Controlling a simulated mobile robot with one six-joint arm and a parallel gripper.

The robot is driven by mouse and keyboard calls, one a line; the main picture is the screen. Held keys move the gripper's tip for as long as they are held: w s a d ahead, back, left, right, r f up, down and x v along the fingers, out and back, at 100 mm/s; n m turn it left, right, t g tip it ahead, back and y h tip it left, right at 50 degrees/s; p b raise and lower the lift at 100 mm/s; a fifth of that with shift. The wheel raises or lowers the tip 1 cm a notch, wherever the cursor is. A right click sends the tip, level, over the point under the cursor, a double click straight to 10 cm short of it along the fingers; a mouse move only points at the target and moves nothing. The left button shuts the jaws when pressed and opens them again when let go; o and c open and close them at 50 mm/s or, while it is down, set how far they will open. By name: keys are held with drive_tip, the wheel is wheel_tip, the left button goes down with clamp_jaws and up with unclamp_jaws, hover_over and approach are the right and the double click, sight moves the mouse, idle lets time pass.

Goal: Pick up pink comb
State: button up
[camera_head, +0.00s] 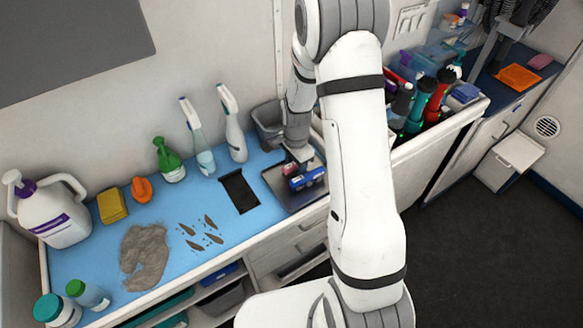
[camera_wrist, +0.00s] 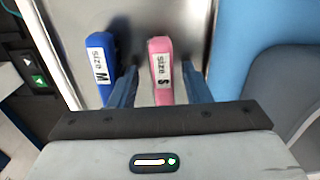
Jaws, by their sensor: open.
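The pink comb (camera_wrist: 161,70), labelled "Size S", lies on a grey metal tray (camera_wrist: 183,18). In the wrist view it is between the two open fingers of my gripper (camera_wrist: 160,80), with a gap on each side. A blue comb (camera_wrist: 101,62), labelled "Size M", lies to its left, just outside the left finger. In the head view, the pink comb (camera_head: 290,168) is partly hidden by my gripper (camera_head: 299,155), beside the blue comb (camera_head: 308,179). The near end of the pink comb is hidden behind the gripper body in the wrist view.
The tray (camera_head: 277,184) sits on the right part of a blue mat. A grey bin (camera_head: 268,128) stands behind it. A black pad (camera_head: 239,191) and spray bottles (camera_head: 233,135) are to the left. A bin of bottles and tools (camera_head: 425,95) is to the right.

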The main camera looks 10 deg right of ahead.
clamp_jaws()
idle(0.3)
wheel_tip(320, 180, up, 28)
drive_tip(key=b, duration=0.1)
drive_tip(key=shift+b, duration=0.3)
